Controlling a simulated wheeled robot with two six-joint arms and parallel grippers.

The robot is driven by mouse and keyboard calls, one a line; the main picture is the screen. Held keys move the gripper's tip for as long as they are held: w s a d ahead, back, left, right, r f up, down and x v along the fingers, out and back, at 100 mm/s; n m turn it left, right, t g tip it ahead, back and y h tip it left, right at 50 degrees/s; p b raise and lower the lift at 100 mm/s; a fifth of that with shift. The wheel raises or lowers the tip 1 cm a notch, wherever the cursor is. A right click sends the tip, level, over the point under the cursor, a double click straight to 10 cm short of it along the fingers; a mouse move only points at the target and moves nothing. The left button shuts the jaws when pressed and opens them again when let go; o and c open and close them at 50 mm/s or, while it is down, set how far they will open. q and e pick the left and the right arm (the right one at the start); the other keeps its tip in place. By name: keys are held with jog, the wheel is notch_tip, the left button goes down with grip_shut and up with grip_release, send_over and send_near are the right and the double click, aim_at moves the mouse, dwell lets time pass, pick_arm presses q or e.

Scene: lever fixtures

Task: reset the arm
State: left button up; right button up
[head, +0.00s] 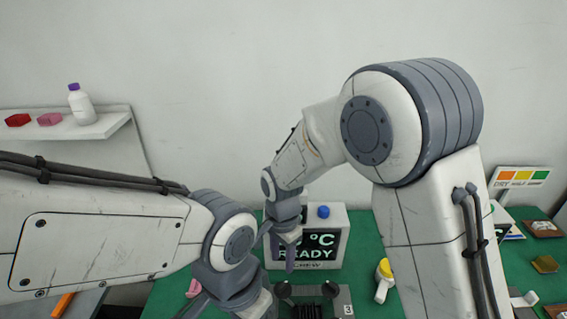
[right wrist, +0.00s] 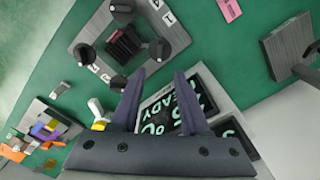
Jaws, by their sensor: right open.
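My right gripper (head: 273,257) hangs open in front of the display box (head: 334,219), which reads "READY". Its jaws (right wrist: 157,76) are apart and empty in the right wrist view. A grey plate with black knobs and a dark ribbed block (right wrist: 125,42) lies on the green mat beyond the fingertips. It also shows at the bottom of the head view (head: 341,299). Another grey plate with a dark, lever-like bar (right wrist: 283,52) is at the right of the wrist view, apart from the jaws. My left gripper (head: 236,294) is low in the head view, its fingers mostly hidden or cut off.
A pink piece (head: 193,288) lies on the mat (head: 165,296). A wall shelf (head: 95,130) holds a bottle and blocks. Small items and a colour sign (head: 521,177) are at right.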

jog(key=s+d+r+n, duration=0.1)
jog(key=s+r+n, duration=0.2)
jog(key=s+n, duration=0.2)
jog(key=s+d+r+n, duration=0.2)
jog(key=s+r+n, duration=0.1)
jog(key=s+n, duration=0.3)
jog(key=s+d+r+n+y, duration=0.1)
jog(key=s+r+n, duration=0.3)
jog(key=s, duration=0.5)
jog(key=shift+s+d+n, duration=0.2)
jog(key=shift+d+n, duration=0.45)
jog(key=shift+n, duration=0.15)
